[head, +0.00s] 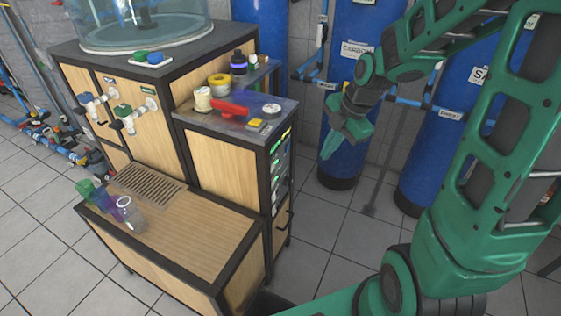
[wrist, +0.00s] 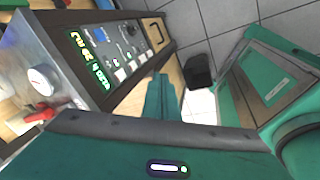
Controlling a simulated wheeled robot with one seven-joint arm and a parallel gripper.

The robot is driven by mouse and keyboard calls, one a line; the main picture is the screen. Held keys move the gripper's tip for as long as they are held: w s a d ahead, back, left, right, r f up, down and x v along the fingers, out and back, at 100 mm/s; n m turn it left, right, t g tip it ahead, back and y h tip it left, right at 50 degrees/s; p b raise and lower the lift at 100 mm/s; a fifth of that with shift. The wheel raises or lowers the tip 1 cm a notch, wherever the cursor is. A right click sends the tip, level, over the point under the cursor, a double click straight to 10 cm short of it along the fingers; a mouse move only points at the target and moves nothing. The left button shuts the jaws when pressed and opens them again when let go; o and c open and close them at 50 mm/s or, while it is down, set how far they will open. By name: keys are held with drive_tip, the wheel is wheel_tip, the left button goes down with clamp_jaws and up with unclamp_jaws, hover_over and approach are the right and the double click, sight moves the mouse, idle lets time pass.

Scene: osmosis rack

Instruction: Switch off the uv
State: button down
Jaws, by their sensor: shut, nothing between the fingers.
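The control panel (head: 279,172) is on the right side of the wooden cabinet, seen edge-on in the head view. In the wrist view the panel (wrist: 122,45) shows a lit green and yellow display (wrist: 88,62) and several small switches (wrist: 120,74) beside it. Their labels are too small to read, so I cannot tell which one is the uv switch. My gripper (head: 327,150) is shut and empty, to the right of the panel and apart from it. In the wrist view its green fingers (wrist: 161,98) point towards the panel side, below the switches in the picture.
The cabinet top (head: 225,118) holds a red tool (head: 229,109), tape and small bottles. Blue tanks (head: 350,70) with pipes stand behind my gripper. A glass vessel (head: 140,25) stands at the back left. The tiled floor (head: 318,232) right of the cabinet is clear.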

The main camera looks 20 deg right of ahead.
sight(273, 166)
drive_tip(key=w+a+f+n+y, duration=0.1)
drive_tip(key=w+a+f+n, duration=0.1)
drive_tip(key=w+a+n, duration=0.2)
drive_tip(key=w+n, duration=0.1)
drive_tip(key=n, duration=0.1)
drive_tip(key=shift+n+t+y, duration=0.3)
drive_tip(key=shift+t, duration=0.1)
drive_tip(key=shift+a, duration=0.1)
drive_tip(key=w+a+f, duration=0.5)
drive_tip(key=f, duration=0.3)
drive_tip(key=shift+w+a+f, duration=0.25)
drive_tip(key=shift+w+a, duration=0.1)
drive_tip(key=shift+w+d, duration=0.1)
